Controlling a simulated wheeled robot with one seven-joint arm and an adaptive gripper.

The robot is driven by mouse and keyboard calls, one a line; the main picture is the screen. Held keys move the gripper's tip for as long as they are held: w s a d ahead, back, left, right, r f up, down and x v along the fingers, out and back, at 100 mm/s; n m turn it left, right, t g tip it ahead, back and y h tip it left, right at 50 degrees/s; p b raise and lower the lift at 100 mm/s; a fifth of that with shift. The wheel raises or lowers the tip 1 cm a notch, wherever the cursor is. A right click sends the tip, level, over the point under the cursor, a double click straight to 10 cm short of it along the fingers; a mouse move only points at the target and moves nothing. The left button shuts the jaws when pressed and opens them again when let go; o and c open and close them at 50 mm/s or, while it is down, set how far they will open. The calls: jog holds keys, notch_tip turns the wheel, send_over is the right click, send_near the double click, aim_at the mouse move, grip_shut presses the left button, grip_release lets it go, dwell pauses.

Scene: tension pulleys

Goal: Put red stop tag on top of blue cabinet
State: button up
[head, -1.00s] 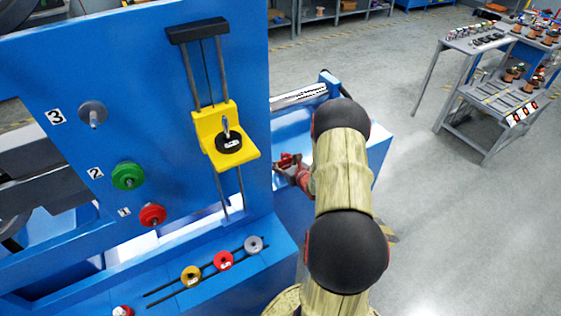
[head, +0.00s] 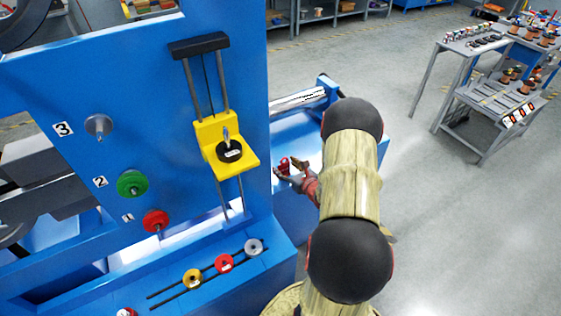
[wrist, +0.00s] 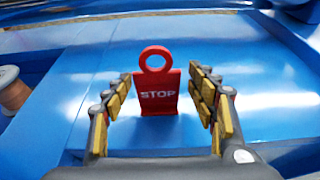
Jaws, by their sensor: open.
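The red stop tag (wrist: 158,92) stands upright on a blue surface (wrist: 255,70) in the wrist view, its ring at the top and the word STOP facing me. My gripper (wrist: 160,100) is open, with one finger on each side of the tag and visible space between the tag and the fingers. In the head view the tag (head: 284,166) shows small beside my gripper (head: 289,172), on the blue surface right of the upright panel. I cannot tell which blue part is the cabinet.
A blue panel (head: 90,80) with numbered pulleys and a yellow slider bracket (head: 228,145) stands left of my arm. Several spools sit on a slotted ledge (head: 240,275) below it. A copper-coloured spool (wrist: 12,90) is at the wrist view's left edge.

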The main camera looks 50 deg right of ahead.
jog(key=p+v, duration=0.1)
jog(key=v, duration=0.5)
jog(key=shift+s+a, duration=0.15)
jog(key=shift+s, duration=0.2)
jog(key=shift+r, duration=0.1)
